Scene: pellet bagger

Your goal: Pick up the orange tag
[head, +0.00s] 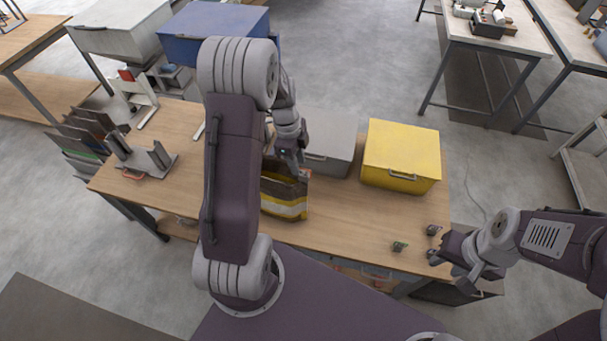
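A small orange piece (132,175) lies on the wooden table at the left, by the foot of a grey upright bracket; it looks like the orange tag, though it is too small to be sure. Another small orange-red spot (305,173) shows beside my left gripper; I cannot tell what it belongs to. My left gripper (291,167) is over the top of a yellow, white and brown bag (284,207), partly hidden by my arm, and its finger opening is unclear. My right gripper (446,262) is at the table's front right edge, fingers apart and nothing visible between them.
A yellow box (401,152) and a grey box (328,135) stand at the table's back. A grey bracket (150,158) stands at the left. My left arm hides part of the table.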

